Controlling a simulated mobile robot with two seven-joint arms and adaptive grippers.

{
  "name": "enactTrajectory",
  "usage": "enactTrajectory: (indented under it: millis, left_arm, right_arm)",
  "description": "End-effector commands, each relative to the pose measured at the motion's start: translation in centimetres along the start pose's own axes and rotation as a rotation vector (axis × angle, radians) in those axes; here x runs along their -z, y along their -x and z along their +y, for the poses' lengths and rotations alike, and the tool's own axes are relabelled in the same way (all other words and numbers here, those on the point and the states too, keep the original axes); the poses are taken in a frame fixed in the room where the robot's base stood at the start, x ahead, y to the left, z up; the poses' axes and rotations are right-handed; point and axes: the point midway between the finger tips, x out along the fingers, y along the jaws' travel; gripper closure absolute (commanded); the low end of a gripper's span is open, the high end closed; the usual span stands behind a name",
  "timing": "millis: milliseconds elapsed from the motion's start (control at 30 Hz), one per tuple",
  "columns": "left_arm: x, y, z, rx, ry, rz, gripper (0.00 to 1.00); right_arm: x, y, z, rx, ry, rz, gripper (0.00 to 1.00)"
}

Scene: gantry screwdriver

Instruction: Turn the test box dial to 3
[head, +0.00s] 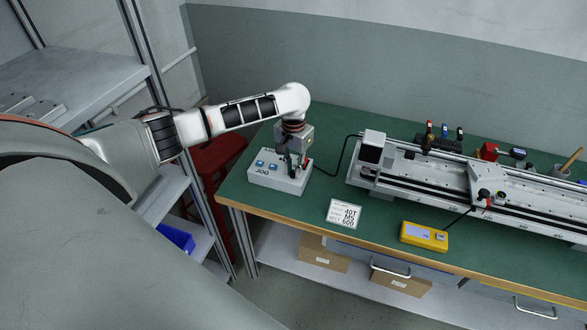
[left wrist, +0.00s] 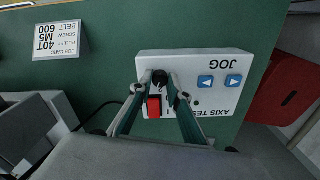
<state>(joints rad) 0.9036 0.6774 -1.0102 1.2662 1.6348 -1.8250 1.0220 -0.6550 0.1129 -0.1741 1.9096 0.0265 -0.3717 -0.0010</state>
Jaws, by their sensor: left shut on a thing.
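The test box (head: 275,182) is a white box marked "JOG" at the left end of the green bench, with two blue arrow buttons on top. It also shows in the left wrist view (left wrist: 217,105), where "AXIS TEST" is partly readable. My left gripper (head: 291,168) points down over the box's right part. In the left wrist view its fingertips (left wrist: 161,82) are closed around a small black dial (left wrist: 160,77). A red switch (left wrist: 154,106) sits between the fingers beside the dial. The dial's numbers and pointer cannot be made out. My right gripper is not in view.
A long linear gantry (head: 440,180) stands right of the box, with a black cable to it. A job card (head: 344,214) and a yellow meter (head: 424,236) lie near the bench's front edge. A red stool (head: 212,160) and shelves (head: 85,75) stand at left.

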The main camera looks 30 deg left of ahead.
Motion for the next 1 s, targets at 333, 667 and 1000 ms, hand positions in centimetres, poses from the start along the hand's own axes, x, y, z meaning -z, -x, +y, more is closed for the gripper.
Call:
enactTrajectory:
  millis: [333, 667, 1000]
  left_arm:
    - [0.08, 0.06, 0.01, 0.000, -0.324, 0.002, 1.00]
    - [0.09, 0.07, 0.03, 0.000, -0.560, 0.003, 1.00]
    - [0.10, 0.08, 0.05, 0.000, -0.671, 0.003, 1.00]
  right_arm:
    - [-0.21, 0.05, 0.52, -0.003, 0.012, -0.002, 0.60]
    - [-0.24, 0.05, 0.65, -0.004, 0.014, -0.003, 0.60]
    - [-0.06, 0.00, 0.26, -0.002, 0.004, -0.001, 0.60]
